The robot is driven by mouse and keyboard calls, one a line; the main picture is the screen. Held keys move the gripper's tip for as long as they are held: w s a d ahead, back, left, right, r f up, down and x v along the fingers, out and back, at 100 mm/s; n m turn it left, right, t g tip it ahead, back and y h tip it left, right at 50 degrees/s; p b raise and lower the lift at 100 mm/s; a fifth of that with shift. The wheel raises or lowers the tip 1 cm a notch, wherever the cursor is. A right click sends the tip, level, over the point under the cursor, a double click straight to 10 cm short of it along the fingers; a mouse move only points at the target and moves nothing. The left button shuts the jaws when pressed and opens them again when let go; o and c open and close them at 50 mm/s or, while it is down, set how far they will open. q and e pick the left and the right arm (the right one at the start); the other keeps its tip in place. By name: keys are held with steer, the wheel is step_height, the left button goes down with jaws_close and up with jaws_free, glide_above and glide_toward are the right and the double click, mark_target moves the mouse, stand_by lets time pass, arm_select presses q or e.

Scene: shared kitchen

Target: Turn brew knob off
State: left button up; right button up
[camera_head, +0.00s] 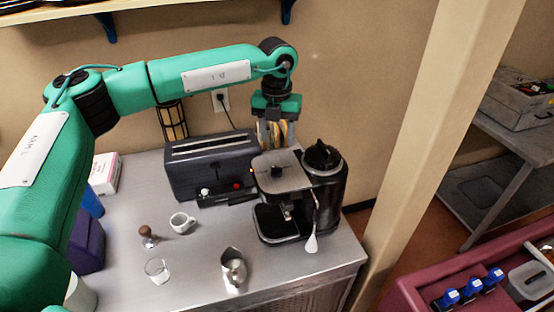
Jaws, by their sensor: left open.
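The coffee machine (281,172) stands near the right end of the steel counter, with a flat grey top, a black drip tray and a steam wand (314,225) at its right front. I cannot clearly make out its brew knob. My left gripper (275,143) points down just behind the machine's top, close to the wall. It is open and its fingertips are partly hidden by the machine. I cannot tell whether it touches the machine. My right gripper is not in view.
A dark toaster (212,150) stands left of the machine, and a black grinder (329,185) adjoins it on the right. A cup (182,223), tamper (147,236), glass (157,269) and metal pitcher (233,268) stand in front. A wooden post (440,110) rises at the right.

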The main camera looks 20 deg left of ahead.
mark_target(277, 170)
arm_select(q)
step_height(277, 170, down, 9)
steer(key=p, duration=0.4)
steer(key=shift+f, duration=0.55)
steer(key=c, duration=1)
steer(key=shift+o, duration=0.2)
